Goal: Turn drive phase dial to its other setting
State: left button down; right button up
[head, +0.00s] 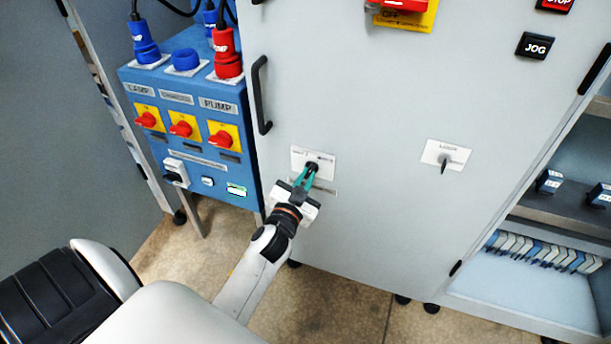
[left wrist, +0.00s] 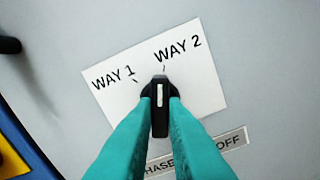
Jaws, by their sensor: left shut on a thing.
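The drive phase dial is a small black knob with a white line on a white plate on the grey cabinet front; it shows in the head view (head: 313,166) and in the left wrist view (left wrist: 160,84). Its plate (left wrist: 205,85) reads WAY 1 and WAY 2. In the wrist view the white line points up, closer to the WAY 2 tick than to the WAY 1 tick. My left gripper (head: 309,174) has its green fingers shut on the dial, one on each side, as the wrist view (left wrist: 160,112) also shows. The right gripper is out of view.
A second dial (head: 444,161) sits to the right on the cabinet. A black handle (head: 260,95) stands out above left. The blue panel (head: 195,150) with red switches and plugs is at left. A strip label (left wrist: 228,142) below the dial is partly hidden.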

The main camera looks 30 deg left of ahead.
pick_arm(q)
jog(key=shift+m, duration=0.7)
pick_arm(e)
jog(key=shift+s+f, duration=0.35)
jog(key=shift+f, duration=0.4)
pick_arm(q)
jog(key=c, duration=1.5)
grip_release()
jog(key=shift+o, duration=0.2)
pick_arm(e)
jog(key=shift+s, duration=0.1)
